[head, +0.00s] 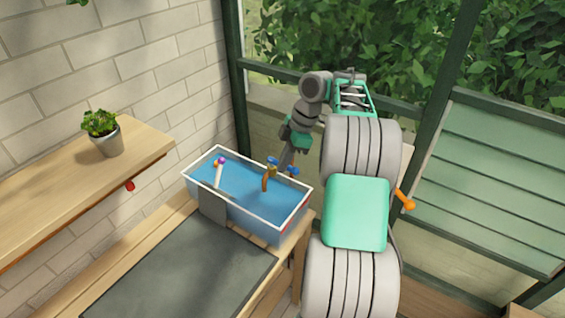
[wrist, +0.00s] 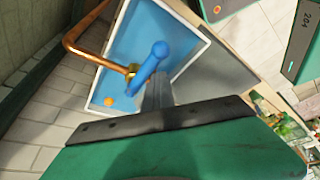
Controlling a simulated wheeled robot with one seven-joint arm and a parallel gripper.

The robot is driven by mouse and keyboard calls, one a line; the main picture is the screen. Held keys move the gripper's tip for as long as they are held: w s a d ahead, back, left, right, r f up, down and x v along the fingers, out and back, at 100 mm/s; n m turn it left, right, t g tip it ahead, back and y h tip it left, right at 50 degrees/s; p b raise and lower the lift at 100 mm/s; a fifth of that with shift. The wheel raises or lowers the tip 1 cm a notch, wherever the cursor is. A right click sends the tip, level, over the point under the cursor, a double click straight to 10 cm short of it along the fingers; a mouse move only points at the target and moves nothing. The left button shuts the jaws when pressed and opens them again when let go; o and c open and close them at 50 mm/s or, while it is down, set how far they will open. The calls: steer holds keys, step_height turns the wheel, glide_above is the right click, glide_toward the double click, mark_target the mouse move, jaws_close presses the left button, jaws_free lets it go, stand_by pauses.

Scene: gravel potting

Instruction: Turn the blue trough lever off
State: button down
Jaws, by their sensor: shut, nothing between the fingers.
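The blue lever (wrist: 150,62) sits on a brass valve at the end of a bent copper pipe (wrist: 78,42) and slants across the wrist view. In the head view small blue parts (head: 272,160) show at the copper spout (head: 266,181), over the right part of the trough. The trough (head: 190,181) has a white rim and blue water. My gripper (wrist: 157,82) is shut and empty, its tips beside the lower half of the lever; I cannot tell if they touch it. In the head view my gripper (head: 285,162) reaches down at the trough's back edge.
A pale stick with a purple and orange end (head: 219,172) stands in the trough's left part. An orange ball (wrist: 108,101) shows in the wrist view. A dark mat (head: 180,275) covers the bench in front. A potted plant (head: 106,133) stands on the wall shelf (head: 60,190).

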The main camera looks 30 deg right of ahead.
steer(key=shift+d+r, duration=0.1)
steer(key=shift+d, duration=0.2)
stand_by(0.4)
steer(key=shift+a, duration=0.1)
step_height(320, 180, up, 10)
steer(key=p, duration=0.5)
steer(key=shift+a, duration=0.35)
steer(key=shift+s, duration=0.1)
